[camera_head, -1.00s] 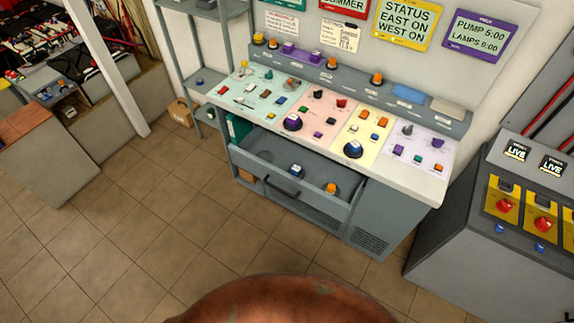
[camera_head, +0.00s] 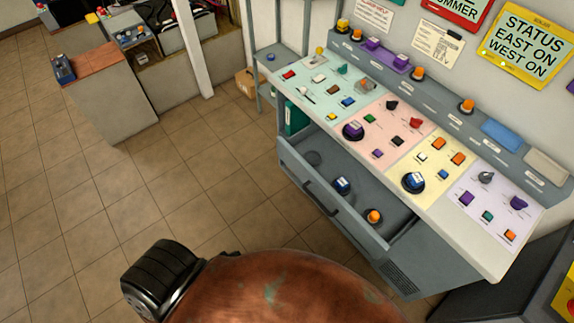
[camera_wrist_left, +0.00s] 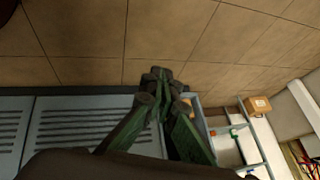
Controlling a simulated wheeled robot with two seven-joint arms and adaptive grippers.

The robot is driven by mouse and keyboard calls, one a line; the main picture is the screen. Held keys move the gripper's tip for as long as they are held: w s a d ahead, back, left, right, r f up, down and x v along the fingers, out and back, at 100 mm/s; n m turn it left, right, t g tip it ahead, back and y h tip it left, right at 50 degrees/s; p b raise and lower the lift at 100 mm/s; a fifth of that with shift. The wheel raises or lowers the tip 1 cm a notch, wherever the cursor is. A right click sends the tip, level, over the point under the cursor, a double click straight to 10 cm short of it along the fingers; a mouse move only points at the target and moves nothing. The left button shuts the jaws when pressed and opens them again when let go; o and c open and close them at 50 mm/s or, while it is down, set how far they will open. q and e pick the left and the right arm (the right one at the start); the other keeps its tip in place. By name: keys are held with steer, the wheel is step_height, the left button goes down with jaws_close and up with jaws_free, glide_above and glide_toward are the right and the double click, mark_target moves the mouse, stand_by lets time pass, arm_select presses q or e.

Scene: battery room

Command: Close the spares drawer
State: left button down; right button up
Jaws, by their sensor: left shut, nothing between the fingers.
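The spares drawer (camera_head: 334,222) stands pulled out under the sloping control desk (camera_head: 440,212) in the head view. Its grey front has a dark bar handle. My left fingers cannot be made out in the head view. My right gripper is not in view.
Tiled floor (camera_head: 120,215) is clear in front of the desk. A grey counter (camera_head: 110,105) stands at the upper left, beside a white post (camera_head: 196,50). A cardboard box (camera_head: 246,82) sits by the shelf. A dark-topped cabinet stands at the lower right.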

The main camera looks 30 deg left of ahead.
mark_target(289, 161)
arm_select(q)
steer(key=w+a+r+m+t+h+b, duration=0.1)
steer(key=w+a+r+m+t+b, duration=0.25)
steer(key=w+r, duration=0.65)
steer(key=w+a+r+m+t+h+b, duration=0.1)
steer(key=w+a+r+m+t+b, duration=0.25)
steer(key=w+r, duration=0.6)
steer(key=w+d+r+m+t+h+b, duration=0.25)
steer(key=d+r+m, duration=0.2)
steer(key=r, duration=0.45)
steer(key=w+d+r+m+t+h+b, duration=0.1)
steer(key=d+r+m+h, duration=0.2)
steer(key=r+m, duration=0.4)
steer(key=shift+n, duration=0.65)
steer(key=x, duration=0.8)
steer(key=r+b+x, duration=0.1)
steer(key=x, duration=0.3)
steer(key=shift+w+r, duration=0.1)
steer(key=shift+w, duration=0.2)
steer(key=shift+w+d, duration=0.2)
steer(key=shift+w, duration=0.25)
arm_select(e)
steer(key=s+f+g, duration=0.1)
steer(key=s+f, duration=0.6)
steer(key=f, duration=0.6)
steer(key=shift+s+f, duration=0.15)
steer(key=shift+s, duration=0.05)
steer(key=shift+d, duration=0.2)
